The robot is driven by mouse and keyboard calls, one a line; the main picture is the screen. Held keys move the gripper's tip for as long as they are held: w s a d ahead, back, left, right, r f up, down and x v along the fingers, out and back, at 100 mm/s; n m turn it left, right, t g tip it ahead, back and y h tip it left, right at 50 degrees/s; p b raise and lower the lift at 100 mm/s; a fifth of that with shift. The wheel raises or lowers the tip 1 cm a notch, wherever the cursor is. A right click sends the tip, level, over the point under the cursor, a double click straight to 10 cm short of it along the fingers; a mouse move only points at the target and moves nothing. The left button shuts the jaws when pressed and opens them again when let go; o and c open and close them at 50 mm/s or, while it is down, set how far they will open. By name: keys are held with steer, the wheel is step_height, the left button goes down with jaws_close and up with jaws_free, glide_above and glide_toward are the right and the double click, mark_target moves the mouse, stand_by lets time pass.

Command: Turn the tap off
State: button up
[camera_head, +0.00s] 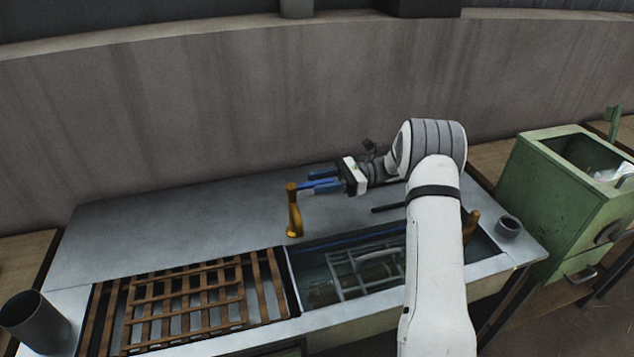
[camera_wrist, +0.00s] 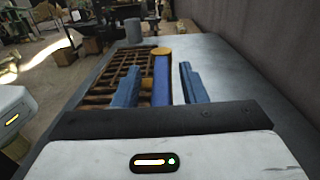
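The brass-coloured tap (camera_head: 294,214) stands upright at the back edge of the sink, left of my gripper (camera_head: 323,181). A dark blue lever (camera_head: 306,186) reaches right from its top toward my gripper. In the wrist view the lever (camera_wrist: 162,82) runs between my two blue fingers, with the brass top of the tap (camera_wrist: 162,52) at its far end. My gripper (camera_wrist: 160,86) is open, with a gap showing on each side of the lever. The tap's spout cannot be made out.
The sink basin (camera_head: 290,282) holds a wire rack; a brown slatted grid (camera_head: 190,300) lies to its left. Grey cups stand at the counter's left (camera_head: 35,318) and right (camera_head: 508,227) ends. A green cabinet (camera_head: 560,185) is at right.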

steer(key=b+v, duration=0.1)
steer(key=v, duration=0.6)
steer(key=shift+d, duration=0.4)
